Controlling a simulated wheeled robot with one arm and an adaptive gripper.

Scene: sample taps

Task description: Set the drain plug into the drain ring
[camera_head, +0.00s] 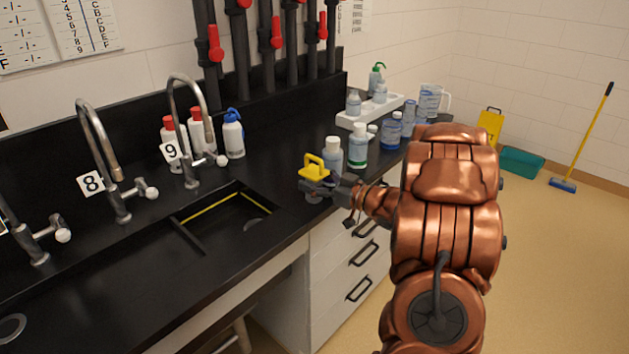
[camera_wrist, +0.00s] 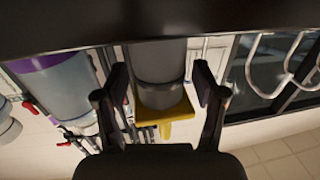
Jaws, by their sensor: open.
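The drain plug, a grey cylinder with a yellow handle (camera_head: 313,163), stands upright on the black counter to the right of the sink. My gripper (camera_head: 319,187) is at the plug, below its handle, and hides part of its body. In the wrist view the plug (camera_wrist: 161,65) is between the two fingers of my open gripper (camera_wrist: 161,82), with gaps visible at the sides. A grey ring with a dark centre (camera_head: 11,328) lies at the counter's lower left. A grey round drain (camera_head: 253,225) shows inside the sink; I cannot tell which is the drain ring.
White and green bottles (camera_head: 358,147) stand close behind my gripper. A white tray (camera_head: 354,121) with bottles is farther back. The recessed sink (camera_head: 205,252) and several taps (camera_head: 118,200) lie to the left. The front counter strip between sink and edge is clear.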

